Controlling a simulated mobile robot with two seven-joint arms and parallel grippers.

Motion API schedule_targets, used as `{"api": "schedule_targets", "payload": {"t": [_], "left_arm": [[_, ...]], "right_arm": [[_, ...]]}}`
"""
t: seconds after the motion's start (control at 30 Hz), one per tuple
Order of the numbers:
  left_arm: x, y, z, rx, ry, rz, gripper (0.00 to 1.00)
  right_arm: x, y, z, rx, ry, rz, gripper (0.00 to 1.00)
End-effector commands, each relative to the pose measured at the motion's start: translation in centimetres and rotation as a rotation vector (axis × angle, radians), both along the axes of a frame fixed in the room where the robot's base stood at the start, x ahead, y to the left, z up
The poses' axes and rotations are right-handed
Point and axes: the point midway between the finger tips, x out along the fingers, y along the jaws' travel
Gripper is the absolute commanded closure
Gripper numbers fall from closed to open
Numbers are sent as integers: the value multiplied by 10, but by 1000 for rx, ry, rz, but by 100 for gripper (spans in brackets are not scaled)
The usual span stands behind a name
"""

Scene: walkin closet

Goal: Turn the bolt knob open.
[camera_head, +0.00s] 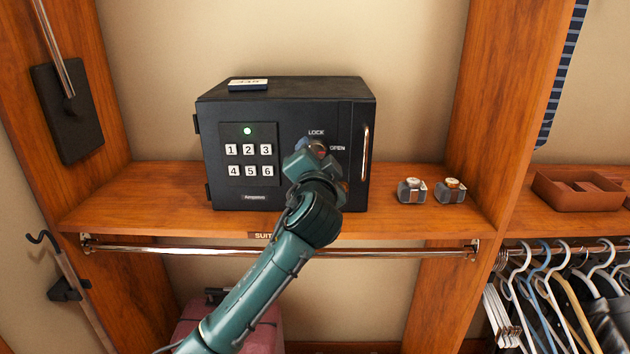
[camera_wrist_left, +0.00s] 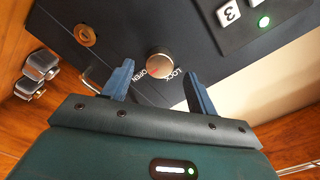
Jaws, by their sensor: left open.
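The black safe (camera_head: 285,100) stands on the wooden shelf, with a keypad (camera_head: 248,155) and a lit green light. Its round metal bolt knob (camera_wrist_left: 159,63) shows in the left wrist view, with LOCK and OPEN printed beside it. A red mark on the knob appears on the side toward OPEN; its exact angle is hard to tell. My left gripper (camera_head: 312,157) is at the safe's front and mostly covers the knob in the head view. Its blue fingers (camera_wrist_left: 157,75) are open, one on each side of the knob, with gaps visible. My right gripper is not in view.
A vertical metal handle (camera_head: 365,152) is on the safe's right side. Two small metallic objects (camera_head: 412,190) sit on the shelf to the right. A hanging rail (camera_head: 390,252) runs below the shelf. A brown tray (camera_head: 560,202) and hangers (camera_head: 550,290) are further right.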

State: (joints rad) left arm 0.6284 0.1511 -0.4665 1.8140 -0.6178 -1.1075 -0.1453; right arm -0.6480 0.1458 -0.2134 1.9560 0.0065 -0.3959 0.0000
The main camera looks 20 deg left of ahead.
Motion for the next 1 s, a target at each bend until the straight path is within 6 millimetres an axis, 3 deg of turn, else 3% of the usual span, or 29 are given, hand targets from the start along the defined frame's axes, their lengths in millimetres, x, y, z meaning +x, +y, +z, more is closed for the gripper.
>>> {"api": "schedule_targets", "payload": {"t": [0.2,0.43,0.63,0.9,1.0], "left_arm": [[-50,-15,-4,-3,-1,-4,42],[-88,-26,-2,-1,0,-3,42],[-100,-29,-1,1,0,0,42],[-101,-29,-1,2,1,-1,42],[-100,-30,-9,-4,16,-9,42]], "right_arm": [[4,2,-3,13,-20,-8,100],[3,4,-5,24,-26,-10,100],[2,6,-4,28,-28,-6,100],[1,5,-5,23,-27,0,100],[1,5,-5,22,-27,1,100]]}}
